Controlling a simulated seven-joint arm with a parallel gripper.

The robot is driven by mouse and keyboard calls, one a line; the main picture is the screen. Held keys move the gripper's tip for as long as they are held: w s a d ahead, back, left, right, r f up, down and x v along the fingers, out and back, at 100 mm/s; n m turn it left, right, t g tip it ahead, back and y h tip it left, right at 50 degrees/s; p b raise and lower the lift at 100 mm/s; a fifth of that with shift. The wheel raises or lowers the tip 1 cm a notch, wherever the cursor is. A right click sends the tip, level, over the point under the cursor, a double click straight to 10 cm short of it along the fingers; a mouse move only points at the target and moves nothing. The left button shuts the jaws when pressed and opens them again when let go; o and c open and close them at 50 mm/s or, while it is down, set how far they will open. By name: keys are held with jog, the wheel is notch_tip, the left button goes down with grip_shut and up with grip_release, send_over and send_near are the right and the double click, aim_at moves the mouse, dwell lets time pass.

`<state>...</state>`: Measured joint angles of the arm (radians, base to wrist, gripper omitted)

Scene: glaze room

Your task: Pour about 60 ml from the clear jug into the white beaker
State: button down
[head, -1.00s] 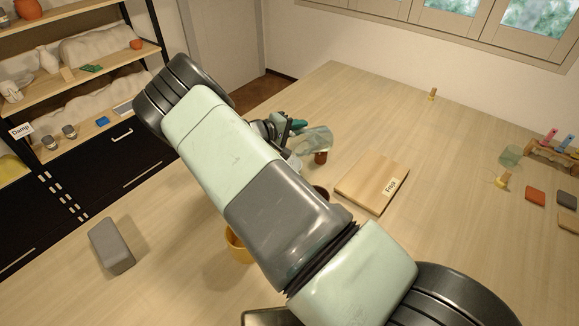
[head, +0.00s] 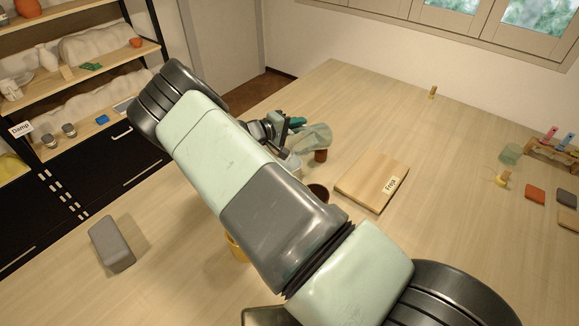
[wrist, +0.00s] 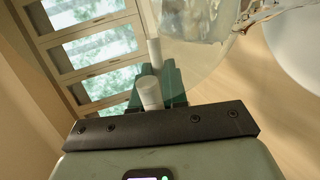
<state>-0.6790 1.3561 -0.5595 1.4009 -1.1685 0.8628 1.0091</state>
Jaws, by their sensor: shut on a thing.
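My gripper (head: 294,125) is shut on the clear jug (head: 315,137), which it holds over the middle of the table. The jug looks tilted in the head view. In the wrist view the green fingers (wrist: 160,88) close around a pale upright part, seemingly the handle, and the clear jug wall (wrist: 205,55) fills the top middle, with pale, glinting contents near the top. A pale rim below the gripper, partly hidden by my arm, may be the white beaker (head: 292,163). A large white rounded shape at the wrist view's right edge may also be it; I cannot tell. No falling stream is distinguishable.
A wooden board (head: 372,180) lies to the right. A yellow pot (head: 237,250) is mostly behind my arm. A grey block (head: 112,244) lies left. The back table is mostly clear.

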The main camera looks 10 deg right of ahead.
jog(key=shift+a+r+t+h+p, duration=0.2)
jog(key=shift+r+t+h+p, duration=0.1)
jog(key=shift+r+h+p, duration=0.1)
dwell(0.9)
jog(key=shift+w+d+f+g+y, duration=0.1)
jog(key=shift+d+f+g+y, duration=0.15)
jog(key=shift+d+g, duration=0.2)
jog(key=shift+w+d+f+g+y, duration=0.1)
jog(key=shift+w+d+g+y, duration=0.15)
jog(key=shift+y, duration=0.7)
jog(key=shift+s+g+y, duration=0.15)
jog(key=shift+g+y, duration=0.15)
jog(key=shift+a+f+g+y+b, duration=0.1)
jog(key=shift+f+g+y+b, duration=0.25)
jog(key=shift+f+g+y, duration=0.6)
jog(key=shift+t+y, duration=0.25)
